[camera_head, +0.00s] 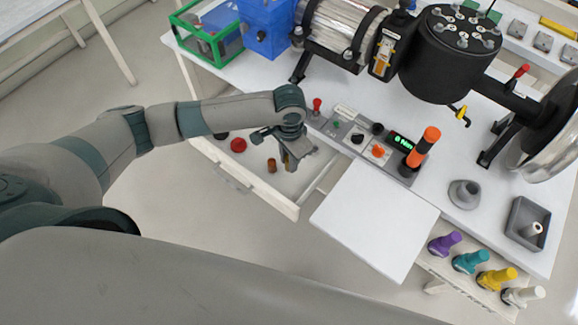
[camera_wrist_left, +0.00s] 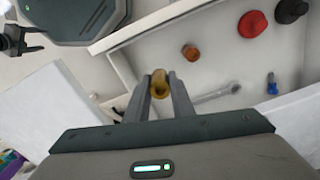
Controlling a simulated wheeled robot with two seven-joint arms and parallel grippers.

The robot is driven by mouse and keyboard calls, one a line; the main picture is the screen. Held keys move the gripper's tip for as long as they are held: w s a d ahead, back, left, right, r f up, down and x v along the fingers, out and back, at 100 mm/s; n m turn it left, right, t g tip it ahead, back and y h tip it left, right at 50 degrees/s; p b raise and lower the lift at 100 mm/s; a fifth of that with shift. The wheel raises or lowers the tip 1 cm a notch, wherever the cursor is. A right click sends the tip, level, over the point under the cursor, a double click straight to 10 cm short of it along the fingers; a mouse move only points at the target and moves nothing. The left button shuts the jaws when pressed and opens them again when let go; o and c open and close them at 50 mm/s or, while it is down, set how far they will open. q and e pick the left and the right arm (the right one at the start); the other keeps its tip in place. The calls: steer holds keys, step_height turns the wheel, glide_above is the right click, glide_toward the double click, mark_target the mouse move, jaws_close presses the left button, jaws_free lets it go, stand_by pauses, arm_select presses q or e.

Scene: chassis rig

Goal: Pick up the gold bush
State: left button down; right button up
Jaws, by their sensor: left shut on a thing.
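The gold bush (camera_wrist_left: 159,85) is a small yellow-gold ring or sleeve with an open middle. In the left wrist view it sits between the two fingertips of my left gripper (camera_wrist_left: 160,88), which is shut on it. In the head view my left gripper (camera_head: 290,161) is over the open drawer (camera_head: 287,205); I cannot make out the gold bush there. How high the bush is above the drawer floor is hard to tell. My right gripper is not in view.
In the drawer lie a copper-brown bush (camera_wrist_left: 190,53), a wrench (camera_wrist_left: 216,93), a red round part (camera_wrist_left: 252,24), a black part (camera_wrist_left: 290,10) and a blue piece (camera_wrist_left: 272,88). A control panel (camera_head: 360,140) is right of my gripper. A white board (camera_head: 375,220) lies beside the drawer.

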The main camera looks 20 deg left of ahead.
arm_select(q)
steer(key=shift+r, duration=0.4)
